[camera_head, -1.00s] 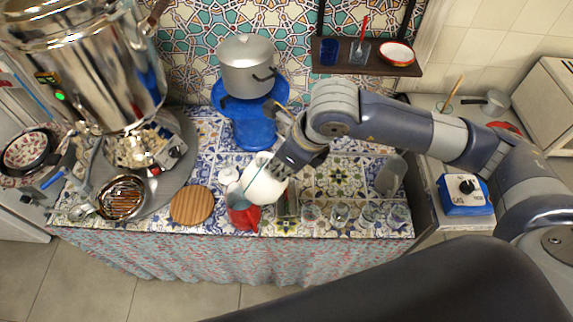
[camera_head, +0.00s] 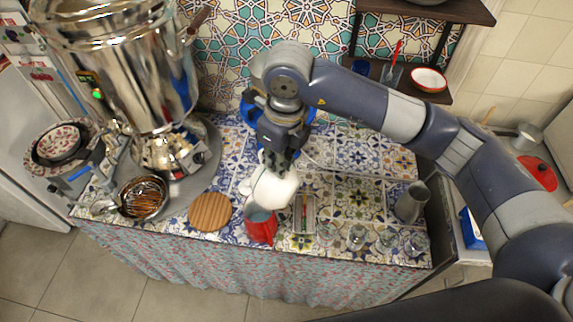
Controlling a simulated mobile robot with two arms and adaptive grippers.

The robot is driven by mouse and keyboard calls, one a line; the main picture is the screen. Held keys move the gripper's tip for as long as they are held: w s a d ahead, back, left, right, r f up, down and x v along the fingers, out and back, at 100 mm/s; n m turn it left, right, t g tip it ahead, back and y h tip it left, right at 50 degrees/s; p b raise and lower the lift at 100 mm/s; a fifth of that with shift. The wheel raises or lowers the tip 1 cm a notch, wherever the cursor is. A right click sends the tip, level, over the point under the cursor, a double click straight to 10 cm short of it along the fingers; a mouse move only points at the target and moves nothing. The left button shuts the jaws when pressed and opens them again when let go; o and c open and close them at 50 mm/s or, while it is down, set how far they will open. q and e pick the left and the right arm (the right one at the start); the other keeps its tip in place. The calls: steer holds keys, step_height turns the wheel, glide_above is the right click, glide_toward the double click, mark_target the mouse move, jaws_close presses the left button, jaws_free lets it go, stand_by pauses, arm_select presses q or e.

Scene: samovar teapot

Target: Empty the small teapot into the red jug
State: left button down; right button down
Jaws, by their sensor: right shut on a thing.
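The small white teapot (camera_head: 274,189) is held above the tiled table, just behind the red jug (camera_head: 262,232). My right gripper (camera_head: 278,165) is shut on it from behind and above, and hides its handle side. The jug stands upright near the table's front edge, its blue-grey inside partly visible. The teapot's lower edge comes close to the jug's rim; I cannot tell whether they touch or whether liquid flows. My left gripper is not in view.
A round wooden board (camera_head: 210,212) lies left of the jug, and a narrow tray (camera_head: 304,214) right of it. Several glasses (camera_head: 357,237) line the front right, near a grey pitcher (camera_head: 411,202). A large samovar (camera_head: 130,70) stands at left.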

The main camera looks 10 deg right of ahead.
steer(key=shift+w+a+r+g+h, duration=0.25)
steer(key=shift+w+a, duration=0.25)
steer(key=shift+w+a+r+g+h, duration=0.2)
steer(key=shift+w+a+g+h, duration=0.05)
steer(key=shift+w+a, duration=0.25)
steer(key=shift+w+a+r+g+h, duration=0.15)
steer(key=shift+w+a+g+h, duration=0.35)
steer(key=shift+w+a, duration=0.5)
stand_by(2.4)
